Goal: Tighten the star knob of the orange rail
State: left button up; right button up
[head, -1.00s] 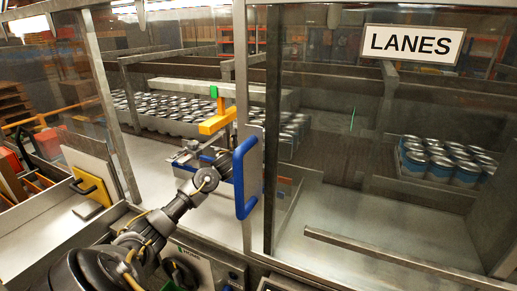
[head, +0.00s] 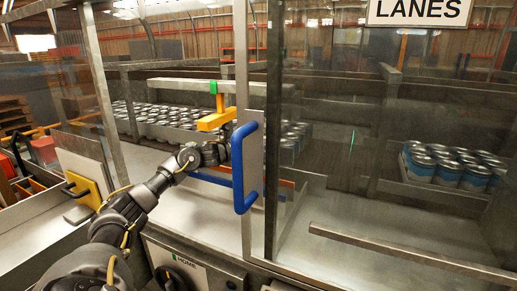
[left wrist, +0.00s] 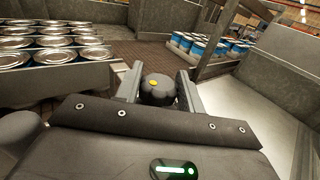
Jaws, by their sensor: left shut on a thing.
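The orange rail (head: 216,121) stands behind the open gap left of the blue door handle, with a green piece (head: 213,88) above it on a pale beam. My left gripper (head: 226,147) reaches through the gap to just below the rail, its fingertips partly hidden by the handle. In the left wrist view the dark star knob (left wrist: 156,92) with a yellow centre sits between the two fingers of my left gripper (left wrist: 159,77), which is shut on it. The knob is hidden in the head view. My right gripper is in neither view.
The blue handle (head: 243,168) and its door frame stand close to the right of my left arm. Glass panels flank the gap. Rows of cans (head: 168,120) stand behind, more cans (head: 450,168) at right. A yellow block with a black handle (head: 85,188) is at left.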

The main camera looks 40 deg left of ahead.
pick_arm(q)
jog(key=shift+a+r, duration=0.1)
jog(key=shift+r, duration=0.2)
jog(key=o, duration=1)
jog(key=shift+f, duration=0.15)
jog(key=shift+c, duration=0.2)
jog(key=shift+r+b, duration=0.45)
jog(key=shift+b, duration=0.05)
jog(key=r, duration=0.1)
jog(key=b, duration=0.1)
jog(key=r, duration=0.1)
jog(key=shift+s+d+r, duration=0.2)
jog(key=shift+d+r, duration=0.05)
jog(key=shift+r, duration=0.1)
jog(key=s+d+r+b, duration=0.4)
jog(key=s+d+r, duration=0.4)
jog(key=s+r, duration=0.1)
jog(key=shift+s+d+r+b, duration=0.2)
jog(key=shift+s+d+b, duration=0.15)
jog(key=shift+s, duration=0.3)
